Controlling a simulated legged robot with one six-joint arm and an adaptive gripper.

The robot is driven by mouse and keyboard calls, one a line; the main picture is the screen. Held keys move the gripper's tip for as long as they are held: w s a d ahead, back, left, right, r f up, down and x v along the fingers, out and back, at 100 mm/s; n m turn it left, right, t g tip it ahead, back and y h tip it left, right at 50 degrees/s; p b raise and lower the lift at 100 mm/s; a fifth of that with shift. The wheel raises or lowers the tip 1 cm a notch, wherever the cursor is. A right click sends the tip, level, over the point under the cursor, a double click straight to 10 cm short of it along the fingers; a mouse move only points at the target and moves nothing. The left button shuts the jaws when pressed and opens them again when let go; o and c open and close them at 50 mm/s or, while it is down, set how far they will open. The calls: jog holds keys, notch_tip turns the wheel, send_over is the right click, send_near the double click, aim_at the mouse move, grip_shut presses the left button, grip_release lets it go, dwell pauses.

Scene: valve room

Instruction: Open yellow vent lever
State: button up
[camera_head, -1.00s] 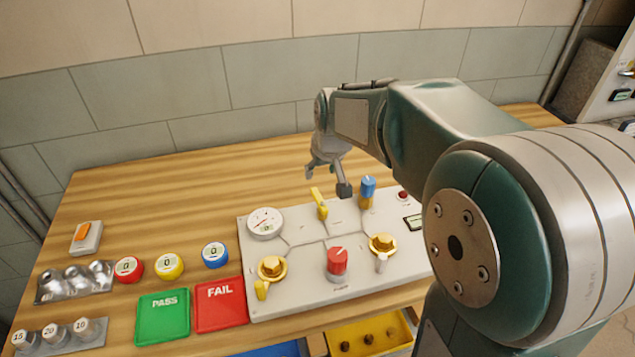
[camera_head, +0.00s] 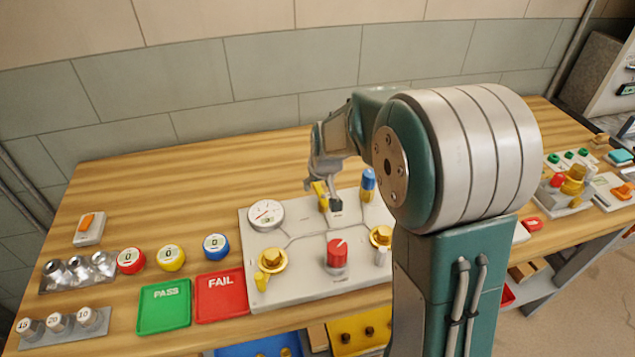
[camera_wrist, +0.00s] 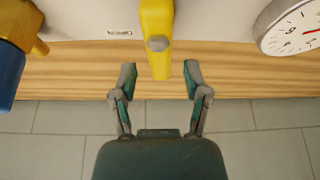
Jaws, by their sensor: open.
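The yellow vent lever (camera_head: 319,193) stands on the white panel (camera_head: 300,289) between the round gauge and the blue knob. In the wrist view the yellow lever (camera_wrist: 157,38) points down from the top middle, its end lying between the fingertips. My gripper (camera_head: 325,198) is at the lever in the head view and partly covers it. In the wrist view my gripper (camera_wrist: 158,78) is open, with one finger on each side of the lever and a gap to each. I cannot tell how deep the lever sits between the fingers.
The blue knob (camera_head: 367,187) stands close on the right of my gripper, and the gauge (camera_head: 266,214) on the left. A red knob (camera_head: 337,252) and yellow valves (camera_head: 272,261) are nearer the front. The wooden table (camera_head: 190,190) is clear behind the panel.

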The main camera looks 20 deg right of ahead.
aim_at(324, 200)
jog(key=c, duration=0.7)
jog(key=shift+a, duration=0.1)
grip_shut()
jog(key=shift+d+m, duration=0.2)
jog(key=shift+m, duration=0.4)
jog(key=o, duration=0.7)
grip_release()
jog(key=shift+r, duration=0.1)
jog(key=v, duration=1.1)
jog(key=shift+s+a+r, duration=0.2)
jog(key=shift+a+r, duration=0.05)
jog(key=shift+s+r, duration=0.1)
